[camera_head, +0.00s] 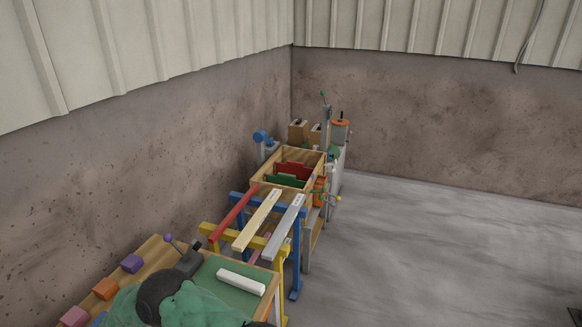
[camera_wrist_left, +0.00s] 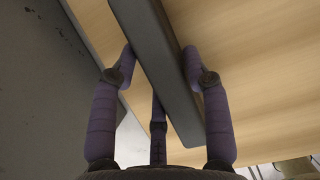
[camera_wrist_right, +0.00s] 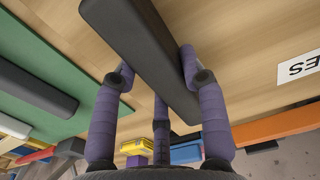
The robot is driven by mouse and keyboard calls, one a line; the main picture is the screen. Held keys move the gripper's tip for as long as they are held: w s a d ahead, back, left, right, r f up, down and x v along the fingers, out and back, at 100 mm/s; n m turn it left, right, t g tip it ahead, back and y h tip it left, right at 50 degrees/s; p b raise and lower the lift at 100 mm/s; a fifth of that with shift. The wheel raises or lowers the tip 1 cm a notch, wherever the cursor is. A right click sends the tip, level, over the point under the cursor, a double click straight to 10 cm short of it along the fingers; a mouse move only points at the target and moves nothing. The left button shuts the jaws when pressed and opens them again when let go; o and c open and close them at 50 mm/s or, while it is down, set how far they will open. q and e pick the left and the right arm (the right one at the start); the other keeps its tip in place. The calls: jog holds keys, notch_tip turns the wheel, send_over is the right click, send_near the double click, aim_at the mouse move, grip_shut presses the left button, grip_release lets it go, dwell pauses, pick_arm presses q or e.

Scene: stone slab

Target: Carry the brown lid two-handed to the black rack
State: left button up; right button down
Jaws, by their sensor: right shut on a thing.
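In the left wrist view, a dark grey bar (camera_wrist_left: 152,50) runs between the purple fingers of my left gripper (camera_wrist_left: 158,58). The fingers are close to its sides, but I cannot tell whether they press on it. In the right wrist view, my right gripper (camera_wrist_right: 156,65) is shut on a similar dark bar (camera_wrist_right: 135,35). Pale brown wood (camera_wrist_left: 245,60) lies behind the bars, and it also shows in the right wrist view (camera_wrist_right: 220,45). I cannot tell whether this wood is the brown lid with the bars as its handles. I cannot make out the black rack.
Left of the wood in the right wrist view is a green panel (camera_wrist_right: 70,65) with another dark bar (camera_wrist_right: 30,85). In the head view, a white bar (camera_head: 241,282) lies on green. Beyond are blue trestles (camera_head: 296,255) and a wooden box (camera_head: 265,163).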

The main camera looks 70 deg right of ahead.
pick_arm(q)
jog(key=shift+o, duration=1)
jog(key=shift+r, duration=0.1)
pick_arm(e)
jog(key=shift+w+r, duration=0.1)
pick_arm(q)
jog(key=shift+s, duration=0.15)
pick_arm(e)
jog(key=c, duration=0.6)
grip_release()
pick_arm(q)
jog(key=o, duration=0.6)
pick_arm(e)
jog(key=shift+o, duration=0.2)
jog(key=o, duration=0.6)
jog(key=shift+c, duration=0.2)
